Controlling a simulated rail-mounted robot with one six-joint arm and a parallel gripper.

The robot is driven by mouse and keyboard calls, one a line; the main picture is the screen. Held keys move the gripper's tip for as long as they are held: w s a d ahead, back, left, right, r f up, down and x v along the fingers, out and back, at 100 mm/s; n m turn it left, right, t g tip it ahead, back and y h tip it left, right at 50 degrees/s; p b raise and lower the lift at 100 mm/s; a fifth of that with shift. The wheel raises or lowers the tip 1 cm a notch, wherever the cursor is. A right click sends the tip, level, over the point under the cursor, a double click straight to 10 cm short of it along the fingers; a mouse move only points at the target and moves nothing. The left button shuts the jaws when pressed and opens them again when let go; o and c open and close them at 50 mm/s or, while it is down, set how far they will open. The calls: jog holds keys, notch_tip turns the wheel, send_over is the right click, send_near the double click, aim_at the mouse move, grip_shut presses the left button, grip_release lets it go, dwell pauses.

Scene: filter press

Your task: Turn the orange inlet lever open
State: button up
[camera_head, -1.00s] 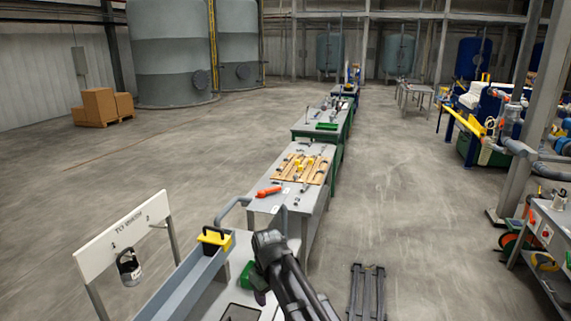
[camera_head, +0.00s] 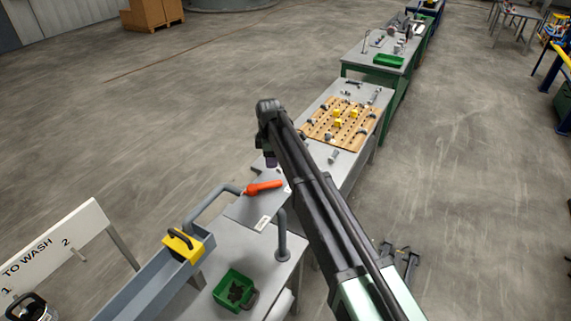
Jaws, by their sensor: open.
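An orange lever-shaped piece (camera_head: 264,187) lies at the near end of the grey work table, in the middle of the view. It is the only clearly orange lever I see, and I cannot tell what it is attached to. My arm reaches up from the lower right. My gripper (camera_head: 270,161) hangs from its wrist, pointing down, just above and beyond the orange piece in the picture. It is small and dark here, open, with nothing visible between the jaws. The gripper looks apart from the orange piece.
Grey curved pipes (camera_head: 282,234) flank the orange piece. A grey trough (camera_head: 150,286) with a yellow block (camera_head: 188,245) and a green bin (camera_head: 235,290) stand nearer. A wooden pegboard (camera_head: 318,131) lies beyond. A "TO WASH" sign (camera_head: 60,245) stands left.

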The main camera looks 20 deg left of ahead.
aim_at(271, 183)
jog(key=shift+n, duration=0.8)
jog(key=f+b, duration=1.1)
jog(key=shift+s, duration=0.4)
jog(key=shift+r, duration=0.15)
grip_shut()
